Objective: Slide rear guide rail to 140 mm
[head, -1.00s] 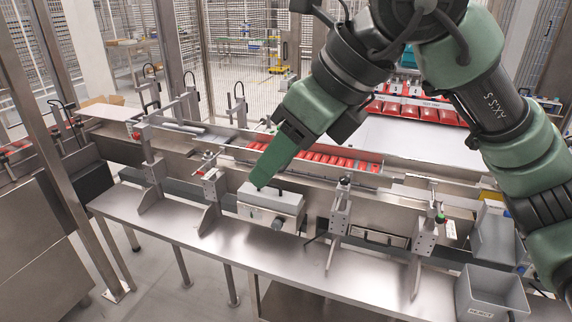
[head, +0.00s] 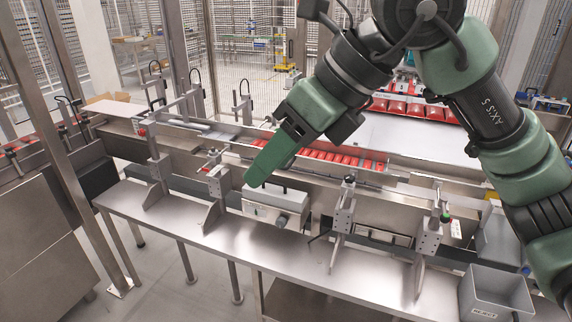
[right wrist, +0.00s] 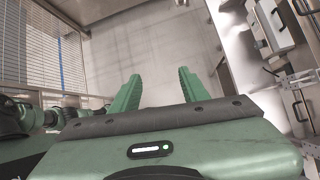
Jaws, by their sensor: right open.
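Long steel guide rails run along the conveyor line in the head view, with a front rail face (head: 315,180) nearest me. I cannot tell for certain which is the rear guide rail; a rail (head: 400,186) lies farther back. My right gripper (head: 252,181) appears in front of the line, above a grey box with a handle (head: 277,207). In the right wrist view its two green fingers (right wrist: 158,80) are apart with nothing between them, over bare floor. My left gripper is not in view.
Upright clamp brackets stand along the steel shelf (head: 180,215), one with a red handle (head: 209,167), another with a green knob (head: 445,216). A grey bin (head: 494,294) is at the front right. Red items (head: 340,158) lie in the line. Floor (right wrist: 160,40) is clear.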

